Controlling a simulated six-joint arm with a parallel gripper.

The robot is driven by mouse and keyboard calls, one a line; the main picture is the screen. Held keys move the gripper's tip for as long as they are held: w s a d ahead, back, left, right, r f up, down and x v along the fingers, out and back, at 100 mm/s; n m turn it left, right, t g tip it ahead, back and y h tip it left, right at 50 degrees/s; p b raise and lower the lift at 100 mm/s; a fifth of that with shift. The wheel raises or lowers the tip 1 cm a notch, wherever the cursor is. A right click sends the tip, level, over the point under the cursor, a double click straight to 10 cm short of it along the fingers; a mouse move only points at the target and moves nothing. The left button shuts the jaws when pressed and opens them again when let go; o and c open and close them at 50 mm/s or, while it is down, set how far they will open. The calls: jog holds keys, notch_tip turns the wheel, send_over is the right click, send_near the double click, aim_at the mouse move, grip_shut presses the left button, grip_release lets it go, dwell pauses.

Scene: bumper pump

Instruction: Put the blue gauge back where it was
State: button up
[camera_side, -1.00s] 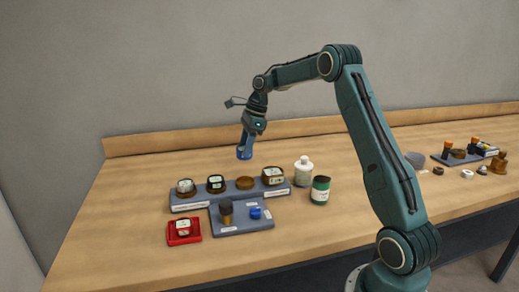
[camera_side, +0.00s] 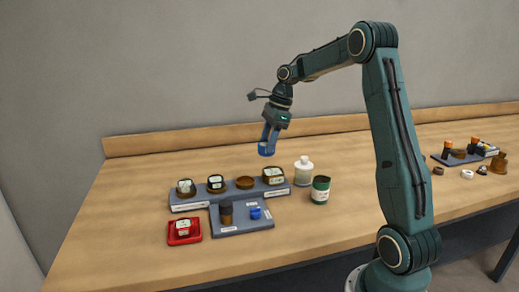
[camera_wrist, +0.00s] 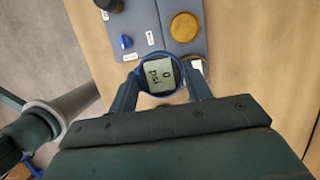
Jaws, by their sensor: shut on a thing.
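The blue gauge (camera_wrist: 160,75) is between the fingers of my gripper (camera_wrist: 160,88), its pale face with dark print toward the wrist camera. In the side view my gripper (camera_side: 268,146) holds the blue gauge (camera_side: 266,150) in the air above the back right part of the grey rack (camera_side: 200,205). The rack carries several round gauges in brown rims and a plain brown disc (camera_side: 245,183), which also shows in the wrist view (camera_wrist: 184,27). The gripper is shut on the gauge.
A grey tray (camera_side: 250,230) with a dark cylinder (camera_side: 226,211) and a small blue knob (camera_side: 255,213) lies in front. A red tray (camera_side: 184,240) holds a gauge. A white bottle (camera_side: 303,172) and a green jar (camera_side: 320,190) stand right of the rack.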

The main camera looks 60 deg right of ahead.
jog(key=s+a+r, duration=0.2)
jog(key=s+a, duration=0.1)
jog(key=s, duration=0.8)
jog(key=shift+a+r, duration=0.15)
jog(key=shift+s, duration=0.1)
notch_tip(320, 180, down, 16)
jog(key=shift+r, duration=0.15)
jog(key=shift+f, duration=2.15)
jog(key=shift+f, duration=0.15)
jog(key=o, duration=1.1)
jog(key=shift+o, duration=0.2)
